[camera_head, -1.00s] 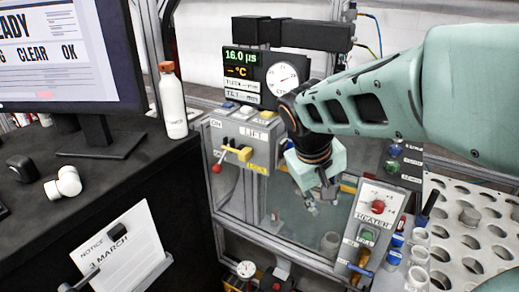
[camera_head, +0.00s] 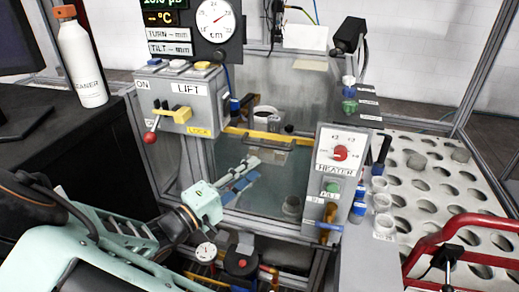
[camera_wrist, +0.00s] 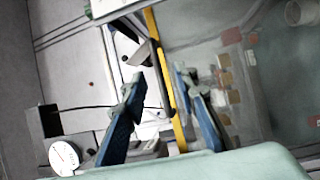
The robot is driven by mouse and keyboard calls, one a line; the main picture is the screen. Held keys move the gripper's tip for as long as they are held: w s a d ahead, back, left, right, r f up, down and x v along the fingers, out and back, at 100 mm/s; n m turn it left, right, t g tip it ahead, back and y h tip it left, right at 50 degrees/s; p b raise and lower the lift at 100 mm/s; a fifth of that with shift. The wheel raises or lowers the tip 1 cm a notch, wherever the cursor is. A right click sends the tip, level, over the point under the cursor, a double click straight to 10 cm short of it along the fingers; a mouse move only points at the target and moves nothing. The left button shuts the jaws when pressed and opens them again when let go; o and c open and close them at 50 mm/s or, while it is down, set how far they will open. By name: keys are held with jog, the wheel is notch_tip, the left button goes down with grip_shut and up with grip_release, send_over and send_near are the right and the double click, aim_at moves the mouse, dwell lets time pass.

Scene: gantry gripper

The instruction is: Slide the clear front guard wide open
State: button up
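The clear front guard (camera_head: 272,185) is a greenish see-through pane between the lift box and the heater box. A yellow strip (camera_head: 300,141) runs along its top, with a dark grey handle bar (camera_head: 266,143) at that edge. The pane covers the bay front below the strip. My gripper (camera_head: 254,169) reaches in from the lower left, in front of the pane and just below and left of the handle. In the wrist view my gripper (camera_wrist: 158,78) is open, with the yellow strip (camera_wrist: 165,75) behind and between the fingers. Contact cannot be told.
The lift box (camera_head: 185,98) with a red-knobbed lever (camera_head: 150,137) stands left of the bay. The heater box (camera_head: 338,160) stands right, beside small cups (camera_head: 383,212) and a perforated table (camera_head: 440,185). A red tubular frame (camera_head: 425,240) is at lower right. A white bottle (camera_head: 80,58) stands at left.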

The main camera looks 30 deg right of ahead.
aim_at(266, 144)
jog(key=w+d, duration=0.2)
jog(key=w+d+r+t, duration=0.1)
jog(key=w+d, duration=0.1)
jog(key=d, duration=0.1)
jog(key=w+d+t, duration=0.1)
jog(key=w+d, duration=0.1)
jog(key=d, duration=0.1)
jog(key=shift+r+n+b, duration=0.3)
jog(key=shift+r+n, duration=0.1)
grip_shut()
dwell(0.3)
